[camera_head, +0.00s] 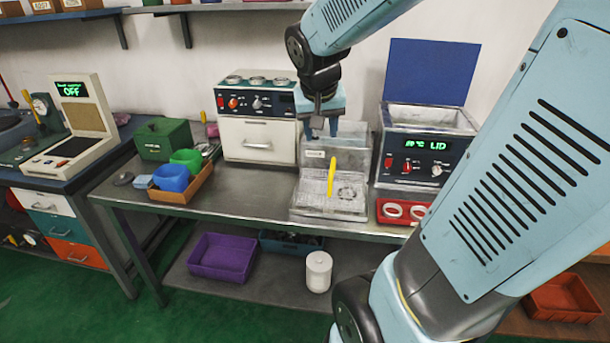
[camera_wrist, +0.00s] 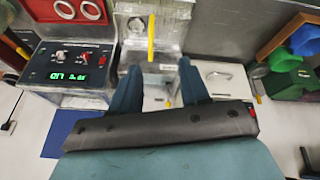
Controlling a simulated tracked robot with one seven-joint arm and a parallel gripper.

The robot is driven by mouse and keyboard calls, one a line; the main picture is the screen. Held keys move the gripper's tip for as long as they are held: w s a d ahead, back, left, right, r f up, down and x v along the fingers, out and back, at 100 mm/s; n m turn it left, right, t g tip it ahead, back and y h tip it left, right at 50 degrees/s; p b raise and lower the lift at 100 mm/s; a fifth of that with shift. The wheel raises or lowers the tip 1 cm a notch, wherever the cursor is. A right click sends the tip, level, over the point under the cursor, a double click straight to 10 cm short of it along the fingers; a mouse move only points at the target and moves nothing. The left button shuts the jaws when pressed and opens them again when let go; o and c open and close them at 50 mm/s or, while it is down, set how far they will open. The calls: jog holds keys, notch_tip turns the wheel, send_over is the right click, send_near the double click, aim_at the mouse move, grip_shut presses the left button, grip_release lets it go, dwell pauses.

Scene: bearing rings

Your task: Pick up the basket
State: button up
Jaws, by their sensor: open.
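The basket (camera_head: 315,187) is a low, pale metal mesh one with an upright yellow handle (camera_head: 331,176). It rests on a metal stand on the bench, and what lies in it is too small to tell. In the wrist view the yellow handle (camera_wrist: 151,38) shows just beyond my fingertips, roughly between them in the picture. My gripper (camera_head: 320,129) is open and empty, pointing down above and behind the basket in the head view. Its two dark fingers (camera_wrist: 156,68) show apart in the wrist view. Nothing is held between them.
A lidded bath unit (camera_head: 428,150) with a raised blue lid stands right of the basket. A red tray (camera_head: 390,219) with pale rings sits before it. An oven-like box (camera_head: 258,135) stands left, then a wooden tray (camera_head: 192,193) with blue and green bins. Bare bench lies between.

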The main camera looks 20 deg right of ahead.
aim_at(332, 166)
jog(key=w+d+f+m, duration=0.1)
jog(key=w+d+f, duration=0.2)
jog(key=f, duration=0.3)
jog(key=w+d+f+g+h, duration=0.1)
jog(key=w+d+f, duration=0.2)
jog(key=w+f, duration=0.2)
jog(key=w+d+f+m, duration=0.1)
jog(key=w+d+f, duration=0.3)
jog(key=f, duration=0.2)
jog(key=shift+w+f+m+h, duration=0.2)
jog(key=shift+f+m+h, duration=0.1)
jog(key=shift+f, duration=0.1)
jog(key=shift+x, duration=2.85)
jog(key=shift+d, duration=0.2)
jog(key=shift+c, duration=0.3)
jog(key=shift+r, duration=0.1)
grip_shut()
